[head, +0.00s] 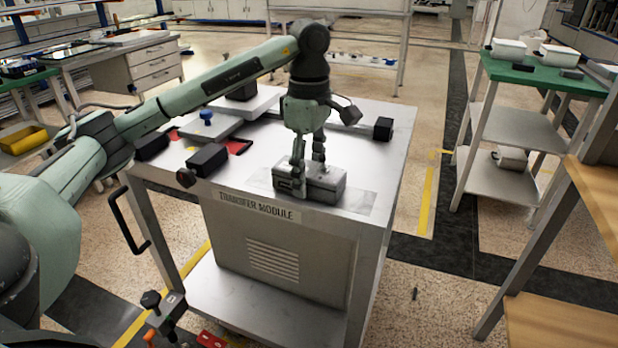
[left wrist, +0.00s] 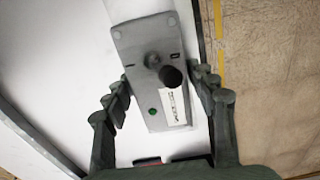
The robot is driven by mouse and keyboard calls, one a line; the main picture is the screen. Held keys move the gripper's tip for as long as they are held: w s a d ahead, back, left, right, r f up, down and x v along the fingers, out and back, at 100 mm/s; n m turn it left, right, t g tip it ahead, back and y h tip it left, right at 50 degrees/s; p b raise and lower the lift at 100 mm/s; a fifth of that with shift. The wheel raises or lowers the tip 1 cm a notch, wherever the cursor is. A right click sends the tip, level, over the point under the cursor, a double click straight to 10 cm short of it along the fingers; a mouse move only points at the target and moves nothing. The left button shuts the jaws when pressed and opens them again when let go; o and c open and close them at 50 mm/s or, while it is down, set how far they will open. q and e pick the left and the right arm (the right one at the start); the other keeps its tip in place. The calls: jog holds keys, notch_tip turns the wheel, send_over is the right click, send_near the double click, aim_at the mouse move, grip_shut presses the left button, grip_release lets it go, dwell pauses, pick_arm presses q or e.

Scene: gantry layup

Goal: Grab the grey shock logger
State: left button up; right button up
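The grey shock logger (head: 326,184) is a flat grey box lying on the top of the transfer module cart (head: 240,178), near its front right. In the left wrist view the logger (left wrist: 150,50) shows a dark round knob, a green dot and a white label. My left gripper (head: 308,172) points down over it, one finger at the front side and one at the back. In the left wrist view the fingers (left wrist: 160,76) straddle the box with little or no gap; firm contact is not clear. My right gripper is not in view.
Black blocks (head: 208,160), a blue knob (head: 207,115) on a grey plate and a red piece (head: 238,147) lie on the cart's left half. A small black block (head: 383,128) sits at the right edge. A green-topped shelf (head: 540,78) stands to the right.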

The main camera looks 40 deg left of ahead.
pick_arm(q)
jog(key=c, duration=0.7)
jog(key=shift+c, duration=0.7)
jog(key=shift+r, duration=0.15)
